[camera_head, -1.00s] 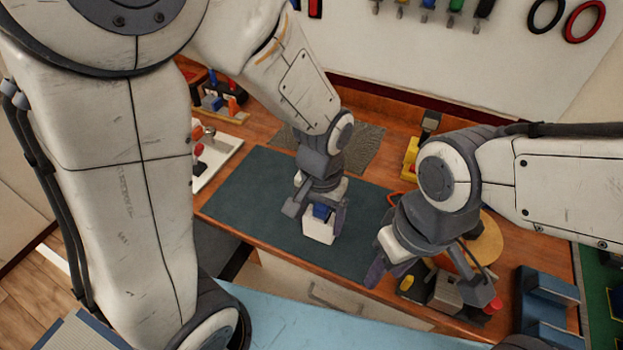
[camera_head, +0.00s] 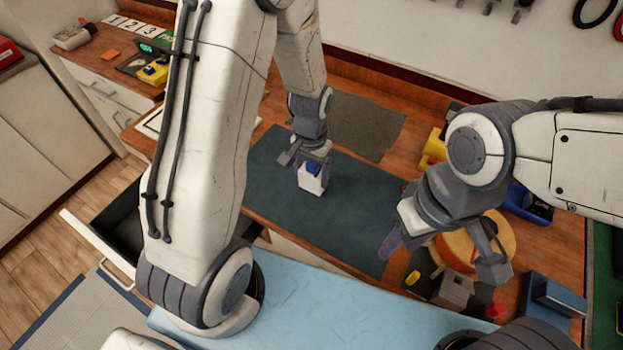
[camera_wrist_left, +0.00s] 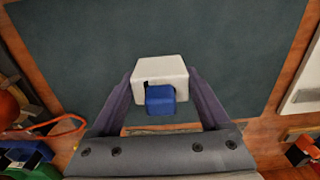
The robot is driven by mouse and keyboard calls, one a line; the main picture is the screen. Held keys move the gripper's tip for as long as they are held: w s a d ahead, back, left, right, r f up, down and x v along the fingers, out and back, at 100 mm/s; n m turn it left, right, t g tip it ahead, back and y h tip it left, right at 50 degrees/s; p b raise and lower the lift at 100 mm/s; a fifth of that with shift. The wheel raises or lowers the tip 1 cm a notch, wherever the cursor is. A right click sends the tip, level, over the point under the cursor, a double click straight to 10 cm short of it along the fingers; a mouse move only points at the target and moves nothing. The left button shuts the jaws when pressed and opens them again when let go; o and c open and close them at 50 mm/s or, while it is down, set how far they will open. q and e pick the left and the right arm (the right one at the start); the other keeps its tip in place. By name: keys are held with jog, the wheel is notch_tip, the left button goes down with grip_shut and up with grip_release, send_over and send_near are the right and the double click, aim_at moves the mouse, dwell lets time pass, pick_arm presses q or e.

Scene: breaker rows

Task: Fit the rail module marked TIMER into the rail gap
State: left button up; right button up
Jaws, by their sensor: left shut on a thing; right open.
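My left gripper (camera_head: 312,160) is shut on a white block-shaped module with a blue part on it (camera_head: 310,181), over the dark green mat. In the left wrist view the white module (camera_wrist_left: 160,69) sits between the two fingers, with its blue part (camera_wrist_left: 160,100) towards the palm. No marking on it is readable, so I cannot tell whether it says TIMER. My right gripper (camera_head: 396,226) is open and empty, over the right end of the mat. I cannot make out the rail gap in these views.
The dark green mat (camera_head: 270,190) lies mostly bare on the wooden bench. A round wooden disc (camera_head: 492,232), a blue bin (camera_head: 527,203) and yellow items (camera_head: 432,148) stand at the right. An open drawer (camera_head: 115,222) juts out at the left. A side counter (camera_head: 104,57) holds numbered cards.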

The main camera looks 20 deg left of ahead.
aim_at(311, 183)
pick_arm(q)
jog(key=shift+f+p, duration=0.35)
jog(key=shift+f, duration=1.45)
jog(key=shift+f, duration=0.2)
jog(key=o, duration=1.3)
jog(key=shift+r, duration=0.1)
